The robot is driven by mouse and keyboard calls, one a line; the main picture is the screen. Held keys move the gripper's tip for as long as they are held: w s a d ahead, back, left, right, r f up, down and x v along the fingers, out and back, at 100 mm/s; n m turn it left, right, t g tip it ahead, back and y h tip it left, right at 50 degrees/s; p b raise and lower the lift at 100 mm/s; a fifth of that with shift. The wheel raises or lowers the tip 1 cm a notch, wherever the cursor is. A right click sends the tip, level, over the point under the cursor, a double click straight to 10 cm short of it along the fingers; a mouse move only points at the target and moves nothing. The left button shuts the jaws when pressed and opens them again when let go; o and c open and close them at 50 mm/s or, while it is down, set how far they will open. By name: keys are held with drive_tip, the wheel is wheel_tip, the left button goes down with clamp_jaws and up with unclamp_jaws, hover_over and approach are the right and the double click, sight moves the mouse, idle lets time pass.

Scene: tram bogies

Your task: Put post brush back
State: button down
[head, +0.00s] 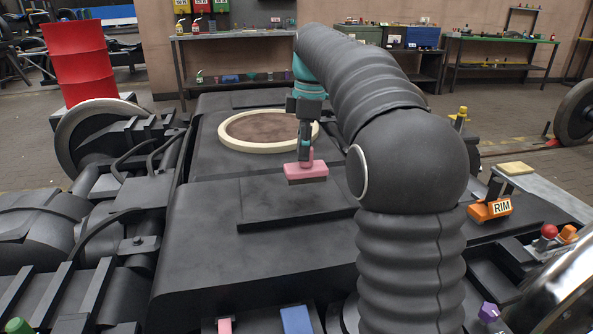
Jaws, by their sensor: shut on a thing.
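A pink block-shaped brush (306,172) with a dark underside hangs level from my gripper (305,150) in the head view. My gripper points down and is shut on the brush's pink upper part. The brush is over the flat dark plate (290,212) on top of the bogie; I cannot tell how large the gap below it is. No label reading "post" shows. An orange piece labelled RIM (490,211) stands on the right, beyond my arm. My arm hides part of the bogie's right side.
A cream ring (233,146) with a brown centre lies behind the brush. A tray at right holds a red knob (549,231) and other small parts. A blue block (296,320) and a purple piece (489,312) are near the front edge. A red drum (77,60) stands back left.

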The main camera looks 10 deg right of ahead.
sight(296, 167)
drive_tip(key=shift+a+f, duration=0.65)
drive_tip(key=shift+a, duration=0.3)
drive_tip(key=shift+f+b, duration=0.4)
drive_tip(key=shift+f, duration=1.5)
drive_tip(key=shift+f, duration=0.1)
drive_tip(key=c, duration=0.8)
unclamp_jaws()
